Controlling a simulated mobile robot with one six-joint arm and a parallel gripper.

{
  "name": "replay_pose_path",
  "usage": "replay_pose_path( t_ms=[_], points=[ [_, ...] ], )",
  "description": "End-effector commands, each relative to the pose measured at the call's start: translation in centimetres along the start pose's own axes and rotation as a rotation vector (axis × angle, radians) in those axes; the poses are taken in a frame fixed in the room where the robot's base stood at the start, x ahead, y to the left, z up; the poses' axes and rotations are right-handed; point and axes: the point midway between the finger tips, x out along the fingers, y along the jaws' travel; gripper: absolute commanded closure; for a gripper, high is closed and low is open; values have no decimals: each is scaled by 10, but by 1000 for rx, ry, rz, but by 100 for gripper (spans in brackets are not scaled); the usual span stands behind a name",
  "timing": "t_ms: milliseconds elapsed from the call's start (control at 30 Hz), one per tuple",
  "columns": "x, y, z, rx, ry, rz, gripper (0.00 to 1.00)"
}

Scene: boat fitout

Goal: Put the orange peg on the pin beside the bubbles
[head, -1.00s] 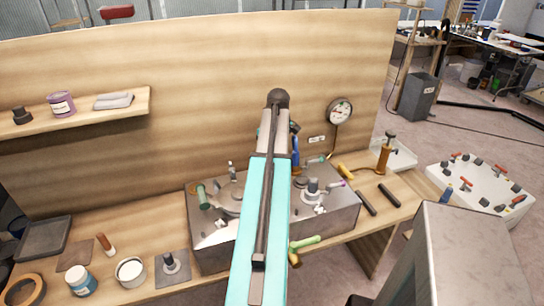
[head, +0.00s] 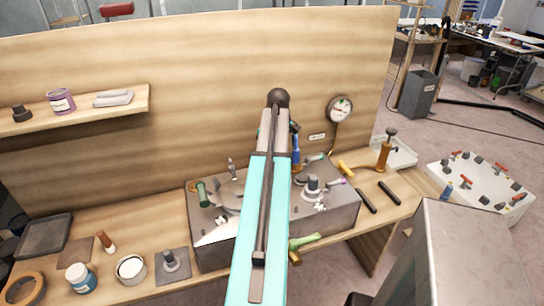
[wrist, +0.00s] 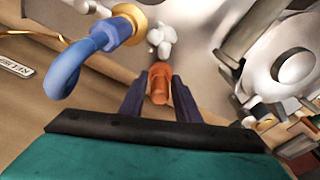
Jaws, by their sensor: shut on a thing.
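In the wrist view my gripper (wrist: 160,98) is shut on the orange peg (wrist: 159,76), with a dark finger on each side of it. A small white cluster of rounded lumps, which look like the bubbles (wrist: 162,40), is just beyond the peg. I cannot tell whether the peg touches anything below. No pin shows clearly there; the peg may hide it. In the head view my own arm covers the gripper and peg. White clusters show on the metal box (head: 220,250), one at the left (head: 221,220) and one at the right (head: 320,207).
A blue hose with a brass fitting (wrist: 120,26) is close left of the peg in the wrist view. Metal discs and brackets (wrist: 292,65) crowd the right. In the head view a wooden panel (head: 200,90) stands behind the bench, with a gauge (head: 340,108) on it.

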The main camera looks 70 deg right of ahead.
Motion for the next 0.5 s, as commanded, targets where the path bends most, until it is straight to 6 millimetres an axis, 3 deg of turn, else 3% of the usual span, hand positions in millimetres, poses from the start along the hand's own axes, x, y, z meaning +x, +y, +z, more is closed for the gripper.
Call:
replay_pose_path(
  t_ms=[500],
  points=[
    [10,0,1,0,0,0,92]
  ],
)
